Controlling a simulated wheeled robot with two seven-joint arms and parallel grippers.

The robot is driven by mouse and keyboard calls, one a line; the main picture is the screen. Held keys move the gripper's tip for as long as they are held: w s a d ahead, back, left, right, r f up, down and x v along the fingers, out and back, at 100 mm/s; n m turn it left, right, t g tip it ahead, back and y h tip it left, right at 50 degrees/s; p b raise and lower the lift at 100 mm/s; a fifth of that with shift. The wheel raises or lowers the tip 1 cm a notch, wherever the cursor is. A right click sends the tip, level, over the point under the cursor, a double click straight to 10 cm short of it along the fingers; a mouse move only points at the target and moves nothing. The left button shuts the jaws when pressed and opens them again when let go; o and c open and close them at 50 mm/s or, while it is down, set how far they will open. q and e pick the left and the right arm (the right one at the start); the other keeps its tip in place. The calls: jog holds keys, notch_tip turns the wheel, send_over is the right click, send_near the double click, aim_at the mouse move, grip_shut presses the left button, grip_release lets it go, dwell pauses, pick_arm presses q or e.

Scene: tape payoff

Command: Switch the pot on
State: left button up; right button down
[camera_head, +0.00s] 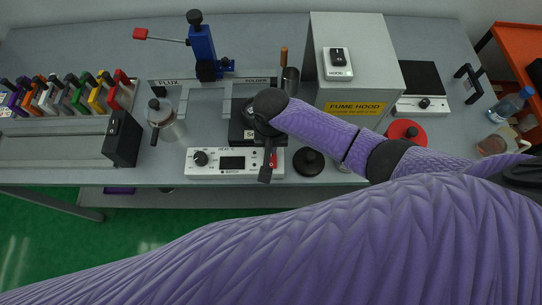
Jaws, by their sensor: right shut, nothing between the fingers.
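The control box (231,163) of the pot is a white panel at the front of the bench. My right gripper (265,178) points down over the right end of the box, beside the red switch. It is shut and empty. I cannot tell whether it touches the switch, or which way the switch is set. My left gripper is not in view.
A grey fume hood (350,60) stands behind right. A black round lid (308,162) lies right of the control box, and a red one (405,131) farther right.

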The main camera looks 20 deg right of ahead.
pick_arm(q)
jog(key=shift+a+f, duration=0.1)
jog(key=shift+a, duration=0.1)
pick_arm(e)
jog(key=shift+f, duration=0.15)
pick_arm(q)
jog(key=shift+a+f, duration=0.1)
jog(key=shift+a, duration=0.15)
pick_arm(e)
jog(key=shift+f, duration=0.2)
pick_arm(q)
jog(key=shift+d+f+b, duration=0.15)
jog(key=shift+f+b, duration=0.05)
jog(key=shift+b, duration=0.15)
pick_arm(e)
jog(key=shift+f, duration=0.25)
